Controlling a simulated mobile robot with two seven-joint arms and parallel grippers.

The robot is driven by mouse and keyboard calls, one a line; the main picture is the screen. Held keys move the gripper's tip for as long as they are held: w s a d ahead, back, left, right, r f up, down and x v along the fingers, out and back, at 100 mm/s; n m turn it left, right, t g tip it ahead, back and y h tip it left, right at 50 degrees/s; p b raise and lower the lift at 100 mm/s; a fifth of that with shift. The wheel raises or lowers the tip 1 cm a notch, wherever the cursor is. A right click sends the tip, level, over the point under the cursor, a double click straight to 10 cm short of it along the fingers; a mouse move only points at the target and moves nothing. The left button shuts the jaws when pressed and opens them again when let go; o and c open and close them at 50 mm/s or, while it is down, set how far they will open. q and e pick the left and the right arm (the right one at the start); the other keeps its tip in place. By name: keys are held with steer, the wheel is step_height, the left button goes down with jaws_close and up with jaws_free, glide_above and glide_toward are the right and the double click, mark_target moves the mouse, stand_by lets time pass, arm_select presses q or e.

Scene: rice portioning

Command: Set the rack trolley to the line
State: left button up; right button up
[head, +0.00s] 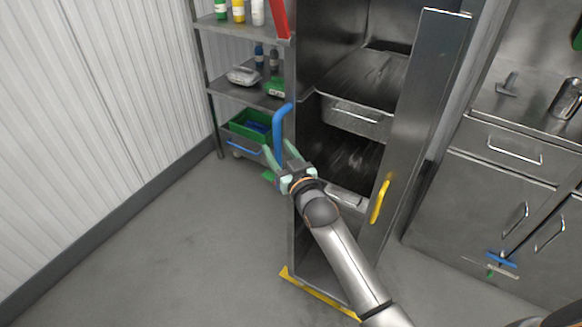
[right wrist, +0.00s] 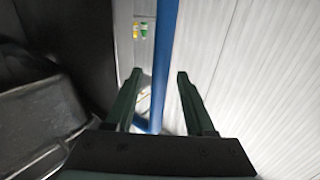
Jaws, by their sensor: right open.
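The rack trolley is a tall steel unit (head: 415,120) with shelves and trays inside, and a yellow handle (head: 380,198) on its right upright panel. A blue upright handle (head: 278,130) is at its left side. A yellow floor line (head: 318,294) shows at the foot of the unit, partly hidden by my arm. My right gripper (head: 279,149) is open at the blue handle. In the right wrist view the blue bar (right wrist: 165,50) runs between the two open fingers (right wrist: 160,76). I cannot tell whether they touch it. My left gripper is out of view.
A steel shelf (head: 240,95) with bottles, packs and a green crate (head: 250,124) stands behind on the left. A steel counter with drawers (head: 500,150) is at the right. A ribbed white wall (head: 90,110) bounds the left. The grey floor (head: 170,250) at front left is clear.

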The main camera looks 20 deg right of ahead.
steer(key=s, duration=0.8)
steer(key=shift+s+d, duration=0.3)
steer(key=s+a+f+n+g+y+p, duration=0.1)
steer(key=s+f+g, duration=0.7)
steer(key=s+f, duration=1.3)
steer(key=s+a+p, duration=0.1)
steer(key=s, duration=0.2)
steer(key=shift+s+f+g, duration=0.3)
steer(key=shift+f+g, duration=0.05)
steer(key=shift+g, duration=0.05)
steer(key=shift+c, duration=0.3)
